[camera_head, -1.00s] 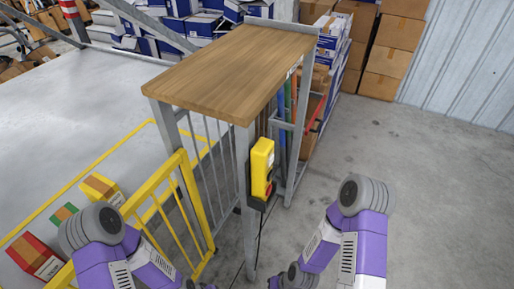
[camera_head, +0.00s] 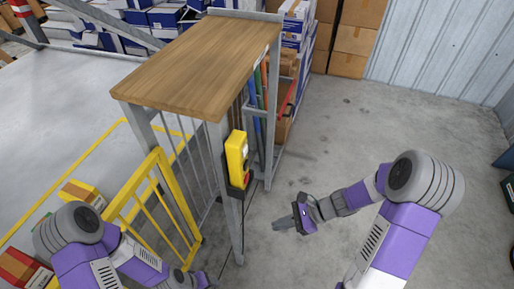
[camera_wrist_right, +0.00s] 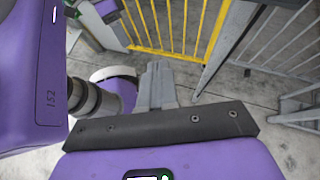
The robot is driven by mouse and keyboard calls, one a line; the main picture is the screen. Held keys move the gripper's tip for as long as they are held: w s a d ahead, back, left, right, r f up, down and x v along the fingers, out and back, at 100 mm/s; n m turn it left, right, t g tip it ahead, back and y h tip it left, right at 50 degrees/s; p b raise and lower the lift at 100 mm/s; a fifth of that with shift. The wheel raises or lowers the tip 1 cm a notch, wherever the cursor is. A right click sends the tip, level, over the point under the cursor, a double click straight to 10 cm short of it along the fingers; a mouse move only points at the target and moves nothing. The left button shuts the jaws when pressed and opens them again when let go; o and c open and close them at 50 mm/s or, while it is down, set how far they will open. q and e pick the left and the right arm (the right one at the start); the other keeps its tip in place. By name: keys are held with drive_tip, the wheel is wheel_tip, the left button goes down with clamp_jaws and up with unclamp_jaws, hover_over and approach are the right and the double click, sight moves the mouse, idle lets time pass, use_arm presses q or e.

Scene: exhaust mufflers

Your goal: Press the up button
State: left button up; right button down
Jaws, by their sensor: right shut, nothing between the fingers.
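The yellow control box (camera_head: 236,155) with a dark lower part hangs on the grey post under the wooden top, in the middle of the head view. A small red spot shows low on its side; I cannot make out the up button. My right gripper (camera_head: 278,225) is shut and empty, to the right of the box and lower in the picture, clearly apart from it. Its grey fingers (camera_wrist_right: 157,82) are together in the right wrist view, where the box does not show. My left arm is at the lower left; its fingers are not visible.
The wooden-topped stand (camera_head: 205,65) has grey legs and bars. A yellow gate (camera_head: 150,205) stands left of it and also shows in the wrist view (camera_wrist_right: 178,25). A cable hangs below the box. The concrete floor (camera_head: 350,130) to the right is open.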

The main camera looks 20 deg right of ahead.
sight(246, 151)
drive_tip(key=w+d+r+m+t+y, duration=0.1)
drive_tip(key=w+d+r+m+t, duration=0.1)
drive_tip(key=r, duration=0.8)
drive_tip(key=w+d+r+m+t+y+p, duration=0.1)
drive_tip(key=d+r+t, duration=0.4)
drive_tip(key=r, duration=0.5)
drive_tip(key=shift+w+d+m+t+y, duration=0.35)
drive_tip(key=shift+w+m+y, duration=0.5)
drive_tip(key=shift+w, duration=0.4)
drive_tip(key=x, duration=1.4)
drive_tip(key=shift+f+b, duration=0.1)
drive_tip(key=shift+b, duration=0.2)
